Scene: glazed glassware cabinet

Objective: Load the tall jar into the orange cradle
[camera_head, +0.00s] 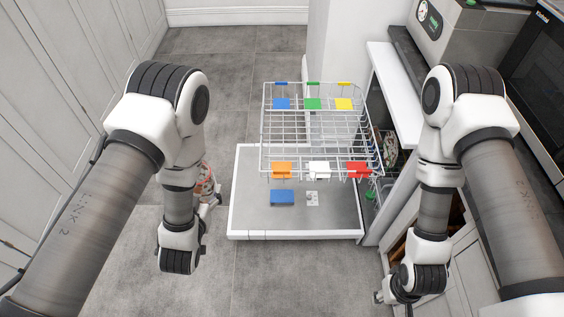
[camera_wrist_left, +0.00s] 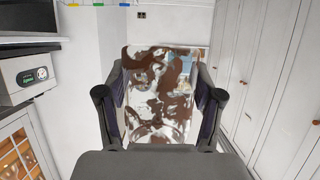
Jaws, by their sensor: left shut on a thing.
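A clear jar with brown smears (camera_wrist_left: 158,90) fills the middle of the left wrist view. My left gripper (camera_wrist_left: 160,100) is shut on it, one finger on each side. In the head view the jar (camera_head: 205,178) shows only in part behind my left arm, held left of the open dishwasher door. The orange cradle (camera_head: 281,170) is at the front left of the wire rack, marked by an orange tag; no item shows in it. My right gripper (camera_head: 381,297) is at the lower right, small and mostly hidden by its wrist, so its opening is unclear.
The wire rack (camera_head: 310,127) is pulled out above the open dishwasher door (camera_head: 245,215). Other tags are white (camera_head: 319,169), red (camera_head: 358,170), blue (camera_head: 281,104), green (camera_head: 313,104) and yellow (camera_head: 344,104). Cabinets line the left; floor is clear between them and the door.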

